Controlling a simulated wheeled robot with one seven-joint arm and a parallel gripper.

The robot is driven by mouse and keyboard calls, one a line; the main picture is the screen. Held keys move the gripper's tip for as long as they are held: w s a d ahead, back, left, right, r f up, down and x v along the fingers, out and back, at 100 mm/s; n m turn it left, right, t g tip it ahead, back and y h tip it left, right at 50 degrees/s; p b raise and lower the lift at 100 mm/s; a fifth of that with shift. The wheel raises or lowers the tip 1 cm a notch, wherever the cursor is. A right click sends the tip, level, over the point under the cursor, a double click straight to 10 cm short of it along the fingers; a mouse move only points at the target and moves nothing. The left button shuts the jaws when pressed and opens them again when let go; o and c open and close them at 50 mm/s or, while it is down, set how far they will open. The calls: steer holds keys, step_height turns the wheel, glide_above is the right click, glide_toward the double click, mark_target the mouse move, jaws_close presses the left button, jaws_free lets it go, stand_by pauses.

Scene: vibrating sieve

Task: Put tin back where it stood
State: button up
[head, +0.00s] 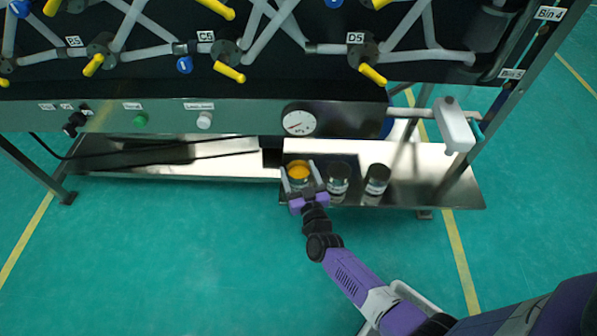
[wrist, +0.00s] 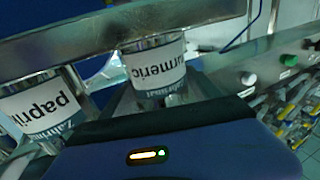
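The turmeric tin (head: 299,170), with an orange-yellow top, is at the left end of a short row on the low metal shelf (head: 215,164). My gripper (head: 302,176) reaches in from the front, one finger on each side of this tin, and looks shut on it. In the wrist view the turmeric tin (wrist: 155,66) is between the fingers, its white label facing the camera. The tin is at or very near shelf height. Whether its base touches the shelf is hidden.
Two dark-topped tins stand to the right, a middle one (head: 338,182) close to my right finger and another (head: 377,180). The paprika tin (wrist: 43,103) shows in the wrist view. A round gauge (head: 299,121) and the machine's panel overhang the shelf. The shelf's left part holds black cables.

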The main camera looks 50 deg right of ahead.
steer(key=shift+o, duration=0.6)
steer(key=shift+r, duration=0.2)
steer(key=s+a+r+n+t+y+p, duration=0.1)
steer(key=s+a+r+n+y+p, duration=0.3)
steer(key=s+a, duration=0.6)
steer(key=s+a+r+y+b, duration=0.15)
steer(key=s+a+r, duration=0.5)
steer(key=s, duration=0.65)
steer(key=s+a+r+n+y, duration=0.1)
steer(key=s+a+r+y, duration=0.1)
steer(key=r, duration=0.4)
steer(key=s+a+r+n+g+y, duration=0.1)
steer(key=s+a+r+y, duration=0.1)
steer(key=s+a+r, duration=0.2)
step_height(320, 180, up, 4)
steer(key=s, duration=0.2)
steer(key=shift+s+f+n+p, duration=0.2)
steer(key=shift+s+n+p, duration=0.1)
steer(key=shift+n, duration=0.1)
steer(key=shift+y, duration=0.25)
